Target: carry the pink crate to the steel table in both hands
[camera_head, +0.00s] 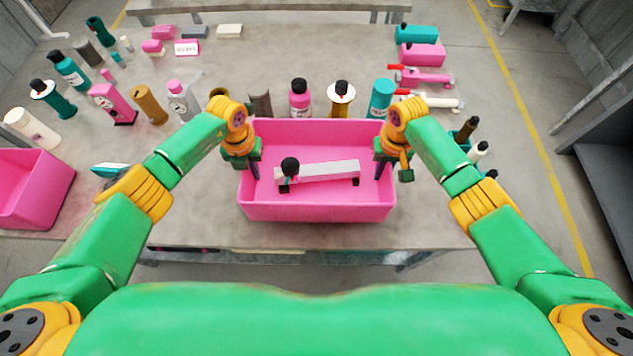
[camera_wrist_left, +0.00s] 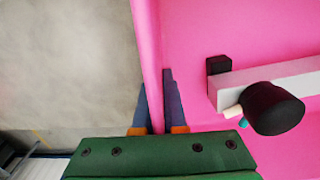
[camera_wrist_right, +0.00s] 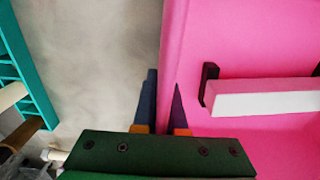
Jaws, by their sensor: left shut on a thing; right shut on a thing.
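The pink crate (camera_head: 318,212) is at the front middle of the grey table (camera_head: 190,215) in the head view. A white bar with black end feet and a black round knob (camera_head: 318,172) lies inside it. My left gripper (camera_head: 253,165) is shut on the crate's left wall; in the left wrist view its fingers (camera_wrist_left: 158,108) straddle that wall (camera_wrist_left: 147,50). My right gripper (camera_head: 381,165) is shut on the right wall; in the right wrist view its fingers (camera_wrist_right: 163,105) straddle the wall (camera_wrist_right: 172,45). I cannot tell whether the crate's base touches the table.
Another pink crate (camera_head: 35,190) stands at the far left. Several bottles stand behind the held crate, including a pink one (camera_head: 300,98) and a teal one (camera_head: 381,98). A teal rack (camera_head: 465,135) is at the right edge. Another table (camera_head: 270,8) shows at the back.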

